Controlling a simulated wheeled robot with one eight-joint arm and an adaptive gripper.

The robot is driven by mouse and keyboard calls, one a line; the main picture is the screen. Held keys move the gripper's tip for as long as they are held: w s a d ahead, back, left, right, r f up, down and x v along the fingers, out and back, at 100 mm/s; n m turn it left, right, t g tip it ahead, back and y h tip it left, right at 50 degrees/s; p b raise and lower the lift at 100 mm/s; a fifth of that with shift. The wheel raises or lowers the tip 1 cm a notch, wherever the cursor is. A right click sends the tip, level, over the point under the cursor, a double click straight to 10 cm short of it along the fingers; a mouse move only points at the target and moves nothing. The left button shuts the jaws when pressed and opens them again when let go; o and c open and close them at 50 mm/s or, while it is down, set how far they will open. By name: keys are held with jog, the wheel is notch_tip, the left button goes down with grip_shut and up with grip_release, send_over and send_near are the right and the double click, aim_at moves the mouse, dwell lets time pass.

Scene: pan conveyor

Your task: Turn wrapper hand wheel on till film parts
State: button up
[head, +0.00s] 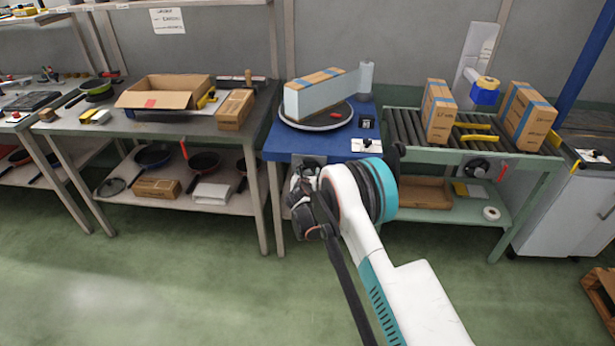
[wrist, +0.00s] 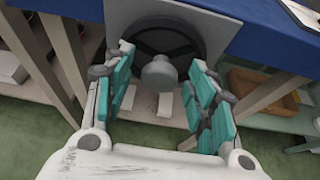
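The hand wheel (wrist: 188,43) is dark, on a grey plate at the front of the blue wrapper table (head: 275,142). Its grey knob (wrist: 158,76) points toward the wrist camera. My gripper (wrist: 160,85) is open, its teal-padded fingers on either side of the knob with visible gaps. In the head view my gripper (head: 304,190) is at the table front and hides most of the wheel. On the round turntable (head: 318,124) stands a carton (head: 318,98) with pale film on its side. Film seems to stretch from it to the upright roll (head: 366,77).
At right, a roller conveyor (head: 402,126) carries two taped cartons (head: 438,112). At left, a workbench (head: 150,127) holds an open box (head: 165,93) and pans. Table legs stand close to my gripper. The green floor in front is clear.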

jog(key=c, duration=1)
jog(key=shift+d+m+y, duration=0.15)
jog(key=shift+m+y, duration=0.5)
jog(key=shift+m, duration=0.3)
jog(key=shift+d+m+y, duration=0.1)
jog(key=shift+m+y, duration=0.55)
jog(key=shift+m, duration=0.3)
jog(key=o, duration=1.1)
jog(key=shift+c, duration=0.2)
jog(key=v, duration=1.2)
jog(key=shift+f, duration=0.2)
